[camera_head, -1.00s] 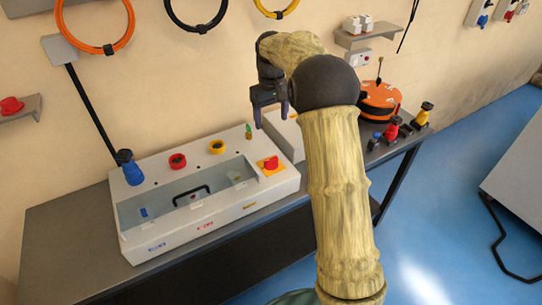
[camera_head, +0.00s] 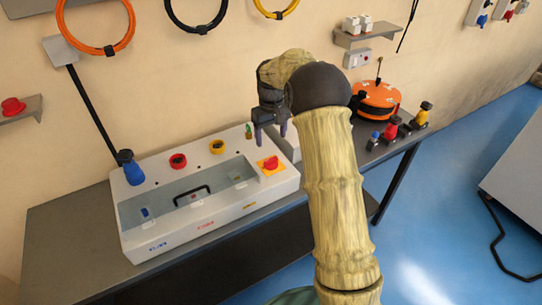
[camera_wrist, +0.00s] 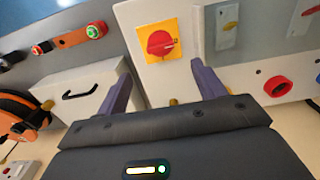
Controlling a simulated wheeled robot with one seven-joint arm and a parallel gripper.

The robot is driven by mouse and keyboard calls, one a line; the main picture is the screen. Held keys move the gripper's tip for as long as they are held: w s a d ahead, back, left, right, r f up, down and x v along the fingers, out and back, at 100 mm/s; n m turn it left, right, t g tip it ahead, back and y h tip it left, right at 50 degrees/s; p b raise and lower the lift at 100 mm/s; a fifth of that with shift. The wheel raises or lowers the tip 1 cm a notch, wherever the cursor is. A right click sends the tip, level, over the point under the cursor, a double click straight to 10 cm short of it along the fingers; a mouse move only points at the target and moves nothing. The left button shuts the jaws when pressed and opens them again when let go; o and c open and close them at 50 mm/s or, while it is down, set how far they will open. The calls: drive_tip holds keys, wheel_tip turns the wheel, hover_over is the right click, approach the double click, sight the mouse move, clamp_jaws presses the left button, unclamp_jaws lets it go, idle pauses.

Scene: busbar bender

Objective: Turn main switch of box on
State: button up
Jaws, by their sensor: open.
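The box (camera_head: 210,222) is a long pale grey case on the bench. Its main switch (camera_head: 271,163) is a red rotary knob on a yellow square plate at the right end of the top. In the wrist view the red main switch (camera_wrist: 160,43) lies beyond the fingers, near the middle top. My gripper (camera_head: 269,134) is open and empty, with purple fingers pointing down, above and behind the switch and not touching it. The fingers also show in the wrist view (camera_wrist: 165,85), apart, with the switch seen between and past them.
A blue plug (camera_head: 131,170) stands at the box's left end with a black cable. Red (camera_head: 178,161) and yellow (camera_head: 217,147) round sockets sit along its back edge. An orange cable reel (camera_head: 377,98) and small coloured plugs (camera_head: 391,130) are on the bench to the right.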

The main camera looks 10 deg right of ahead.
sight(271, 159)
wheel_tip(271, 159, down, 10)
drive_tip(key=shift+f+p, duration=0.1)
drive_tip(key=shift+p, duration=0.75)
drive_tip(key=c, duration=1)
